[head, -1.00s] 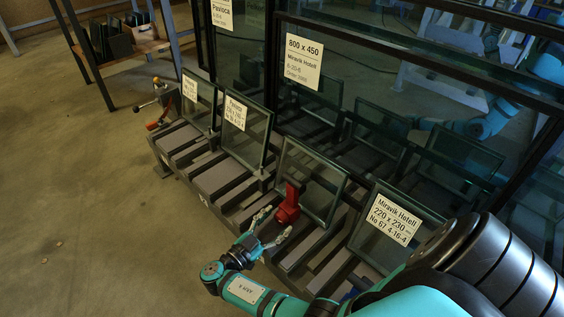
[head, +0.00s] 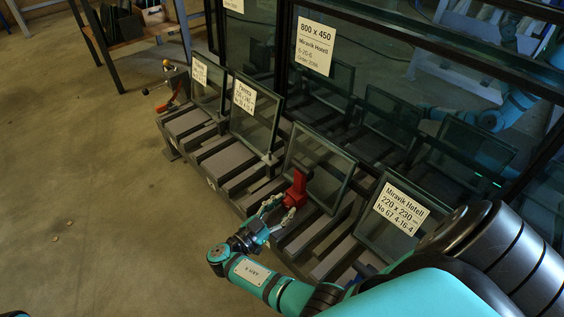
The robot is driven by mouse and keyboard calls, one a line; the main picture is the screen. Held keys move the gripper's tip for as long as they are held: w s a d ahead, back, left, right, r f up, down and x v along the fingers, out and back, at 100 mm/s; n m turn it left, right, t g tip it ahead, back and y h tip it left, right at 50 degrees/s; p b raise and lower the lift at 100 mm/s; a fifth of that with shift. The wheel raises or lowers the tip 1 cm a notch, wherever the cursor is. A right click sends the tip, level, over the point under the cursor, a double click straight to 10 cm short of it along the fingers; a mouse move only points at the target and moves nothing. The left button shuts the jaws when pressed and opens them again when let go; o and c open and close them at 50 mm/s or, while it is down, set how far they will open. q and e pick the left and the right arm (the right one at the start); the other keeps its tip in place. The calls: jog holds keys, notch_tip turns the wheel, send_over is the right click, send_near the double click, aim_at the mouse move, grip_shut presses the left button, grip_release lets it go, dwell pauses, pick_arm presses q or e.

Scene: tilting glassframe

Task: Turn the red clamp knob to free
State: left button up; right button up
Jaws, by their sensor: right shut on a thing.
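The red clamp knob (head: 297,190) stands at the front lower edge of a small framed glass pane (head: 322,168) in the rack, in the middle of the head view. It has a tall upright part and a wider lower part. My right gripper (head: 278,207) reaches in from the lower right and is shut on the knob's lower part, with one finger on its near side and one to its left. The exact finger contact is small and partly hidden. My left gripper is not in view.
Large dark framed glass (head: 375,62) rises behind. A red lever (head: 170,103) sits at the rack's far left end.

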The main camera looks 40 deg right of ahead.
jog(key=n, duration=0.3)
jog(key=o, duration=1.2)
jog(key=shift+c, duration=0.2)
jog(key=shift+r, duration=0.1)
notch_tip(320, 180, up, 10)
jog(key=shift+f, duration=0.1)
